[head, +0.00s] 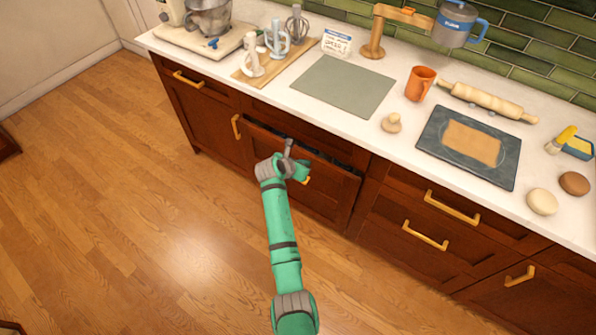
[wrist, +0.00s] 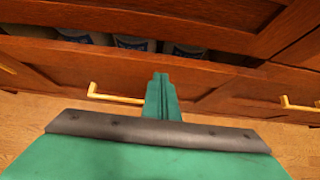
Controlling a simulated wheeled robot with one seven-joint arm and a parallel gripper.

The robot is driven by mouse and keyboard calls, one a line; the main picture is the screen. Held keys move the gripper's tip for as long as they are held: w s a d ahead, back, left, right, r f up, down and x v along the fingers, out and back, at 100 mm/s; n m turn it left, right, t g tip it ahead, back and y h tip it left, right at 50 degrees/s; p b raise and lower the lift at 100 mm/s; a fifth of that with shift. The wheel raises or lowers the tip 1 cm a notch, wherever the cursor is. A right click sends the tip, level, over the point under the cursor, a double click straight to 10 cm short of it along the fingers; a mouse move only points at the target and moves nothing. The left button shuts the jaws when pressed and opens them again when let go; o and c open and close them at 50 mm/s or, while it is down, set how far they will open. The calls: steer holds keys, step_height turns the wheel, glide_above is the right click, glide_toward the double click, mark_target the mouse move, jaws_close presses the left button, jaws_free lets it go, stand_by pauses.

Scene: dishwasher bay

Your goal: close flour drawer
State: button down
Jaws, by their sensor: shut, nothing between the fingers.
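The flour drawer (head: 335,190) stands partly open in the lower cabinet in the head view, its front jutting out from the cabinet face. A dark gap shows along its top edge. In the wrist view, the drawer front (wrist: 225,82) lies below a dark opening with several blue-and-white containers (wrist: 135,43) inside. Its gold bar handle (wrist: 115,96) shows left of my fingers. My gripper (head: 302,171) is shut and empty at the drawer front, near the handle. Its fingers (wrist: 160,80) are together in the wrist view; whether they touch the drawer I cannot tell.
The white counter (head: 280,95) above holds a grey mat (head: 343,86), an orange mug (head: 420,83), a rolling pin (head: 487,102) and dough on a dark board (head: 440,157). Other drawers at right (head: 430,215) are shut. The wooden floor (head: 130,200) is clear.

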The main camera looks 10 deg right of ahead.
steer(key=shift+w+d, duration=0.75)
steer(key=shift+d, duration=0.05)
steer(key=shift+a, duration=0.15)
